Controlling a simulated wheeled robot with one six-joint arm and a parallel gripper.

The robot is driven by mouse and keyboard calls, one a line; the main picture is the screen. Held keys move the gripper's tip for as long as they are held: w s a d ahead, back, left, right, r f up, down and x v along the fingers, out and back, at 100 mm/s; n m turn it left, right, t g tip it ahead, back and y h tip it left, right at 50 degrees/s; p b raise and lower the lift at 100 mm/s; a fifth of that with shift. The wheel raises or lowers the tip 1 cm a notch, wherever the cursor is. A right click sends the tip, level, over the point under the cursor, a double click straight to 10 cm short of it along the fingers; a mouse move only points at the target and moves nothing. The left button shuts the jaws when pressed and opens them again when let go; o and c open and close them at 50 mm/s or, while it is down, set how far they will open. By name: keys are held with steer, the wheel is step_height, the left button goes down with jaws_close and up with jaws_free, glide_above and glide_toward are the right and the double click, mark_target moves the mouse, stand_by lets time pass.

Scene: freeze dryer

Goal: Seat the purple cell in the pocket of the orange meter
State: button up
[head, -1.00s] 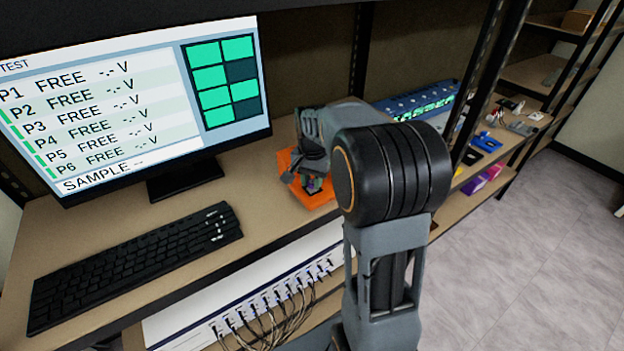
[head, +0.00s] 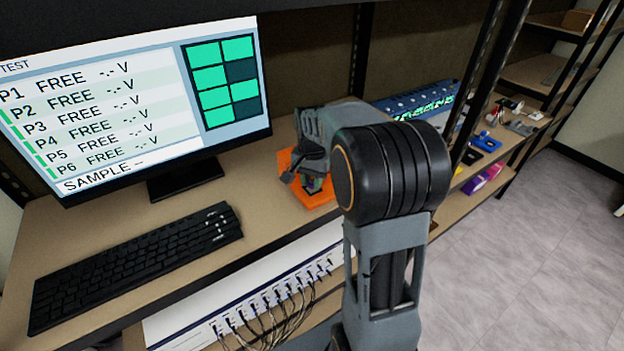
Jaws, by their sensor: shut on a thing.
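The orange meter (head: 322,199) lies on the shelf to the right of the monitor, partly covered by my arm and gripper. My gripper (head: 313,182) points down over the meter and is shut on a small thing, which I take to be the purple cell. The cell is almost wholly hidden by the fingers and wrist.
A monitor (head: 130,95) and a black keyboard (head: 135,262) stand to the left. A white strip with several cables (head: 270,300) is below the shelf edge. A blue rack (head: 415,102) is behind my arm. Dark uprights (head: 490,80) and small items are to the right.

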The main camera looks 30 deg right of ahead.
mark_target(310, 182)
steer(key=shift+f+b, duration=0.4)
steer(key=shift+f, duration=0.25)
stand_by(0.6)
steer(key=shift+s+f, duration=0.25)
steer(key=shift+f, duration=0.3)
stand_by(2.6)
steer(key=shift+r, duration=0.15)
stand_by(0.4)
steer(key=o, duration=1)
steer(key=shift+w+a, duration=0.1)
steer(key=shift+w, duration=0.05)
steer(key=r, duration=1.5)
steer(key=shift+w+a, duration=0.1)
steer(key=shift+w, duration=0.15)
